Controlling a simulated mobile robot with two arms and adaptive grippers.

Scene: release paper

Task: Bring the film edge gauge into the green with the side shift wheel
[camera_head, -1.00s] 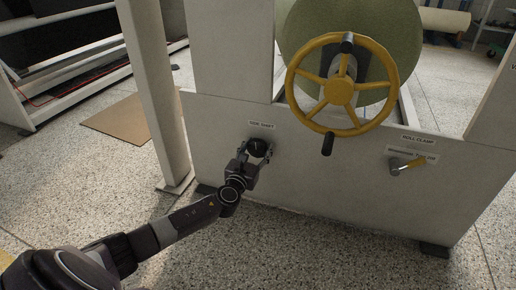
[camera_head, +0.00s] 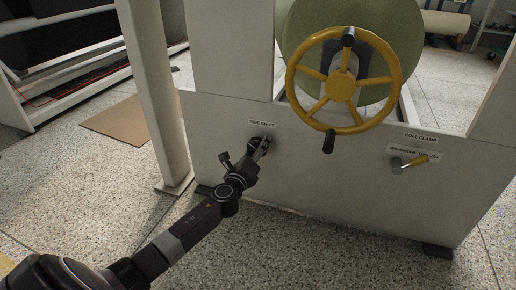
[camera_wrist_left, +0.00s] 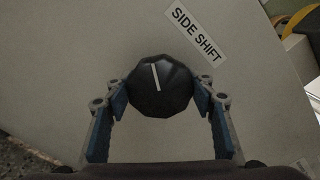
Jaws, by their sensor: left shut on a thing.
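The side shift wheel is a black faceted knob (camera_wrist_left: 160,86) with a white pointer line, under the SIDE SHIFT label (camera_wrist_left: 198,34). In the head view the knob (camera_head: 258,144) sits on the pale machine panel, partly hidden by my gripper. My left gripper (camera_wrist_left: 160,100) is shut on the knob, one blue-padded finger on each side. In the head view the left gripper (camera_head: 259,146) looks rolled over at the knob. The film edge gauge is not visible in these frames. My right gripper is not in view.
A large yellow handwheel (camera_head: 340,85) stands in front of a green roll (camera_head: 395,40), right of and above the knob. A pale post (camera_head: 160,100) stands left of my gripper.

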